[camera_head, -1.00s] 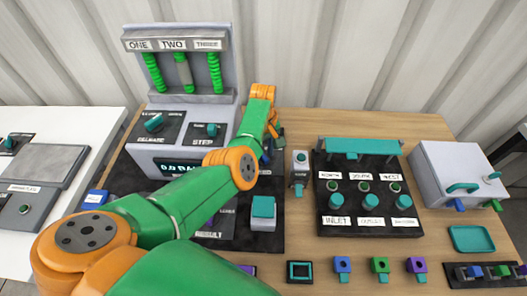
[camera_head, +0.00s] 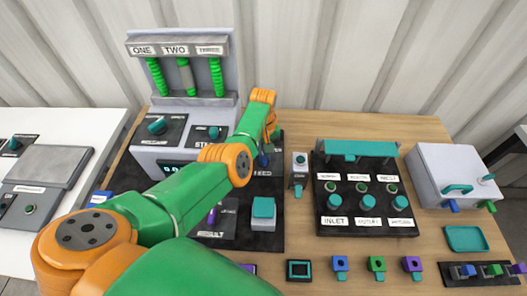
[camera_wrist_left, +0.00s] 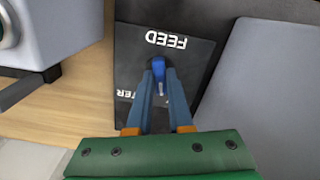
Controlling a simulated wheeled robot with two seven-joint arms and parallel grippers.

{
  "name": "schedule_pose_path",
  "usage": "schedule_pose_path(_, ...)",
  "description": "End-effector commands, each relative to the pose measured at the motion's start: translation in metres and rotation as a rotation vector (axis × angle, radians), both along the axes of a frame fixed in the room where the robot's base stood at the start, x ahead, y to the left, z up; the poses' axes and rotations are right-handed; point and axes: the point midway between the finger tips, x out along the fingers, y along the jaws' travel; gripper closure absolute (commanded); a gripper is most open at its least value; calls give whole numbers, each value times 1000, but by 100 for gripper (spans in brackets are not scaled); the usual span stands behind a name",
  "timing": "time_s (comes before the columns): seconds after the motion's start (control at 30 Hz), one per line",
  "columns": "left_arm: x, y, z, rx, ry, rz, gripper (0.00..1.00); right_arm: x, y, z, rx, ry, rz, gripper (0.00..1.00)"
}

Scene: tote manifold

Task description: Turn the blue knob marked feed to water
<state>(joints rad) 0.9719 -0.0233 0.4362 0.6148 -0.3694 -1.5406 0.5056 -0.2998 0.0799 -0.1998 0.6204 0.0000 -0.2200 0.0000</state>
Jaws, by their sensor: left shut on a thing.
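The blue knob (camera_wrist_left: 158,72) sits on a black panel (camera_wrist_left: 135,60) marked FEED in the left wrist view; the lettering appears upside down. My left gripper (camera_wrist_left: 160,82) is shut on the knob, with one blue-grey finger on each side. A second label on the panel, at the knob's lower left, is partly covered by a finger, so only its last letters show. In the head view the blue knob (camera_head: 264,160) shows just below my left gripper (camera_head: 268,143), beside the grey cabinet. My right gripper is not in view.
A switch box (camera_head: 300,165) stands right of the knob. Further right is a black valve stand (camera_head: 325,228) with teal knobs. A teal-topped block (camera_head: 263,222) stands nearer. Tall grey cabinet (camera_head: 230,70) is behind my arm. Open wood shows between the switch box and valve stand.

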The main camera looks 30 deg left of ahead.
Motion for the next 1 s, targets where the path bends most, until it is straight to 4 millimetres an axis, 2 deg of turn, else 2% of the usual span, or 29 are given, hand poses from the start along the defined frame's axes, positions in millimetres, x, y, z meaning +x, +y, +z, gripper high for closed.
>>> schedule_pose_path(0.2,1,1,3,2,-2,-204,100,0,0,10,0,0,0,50)
schedule_pose_path(0.6,1,0,2,2,-3,-572,100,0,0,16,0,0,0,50)
schedule_pose_path(1.0,2,0,2,3,-4,-824,100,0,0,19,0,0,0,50)
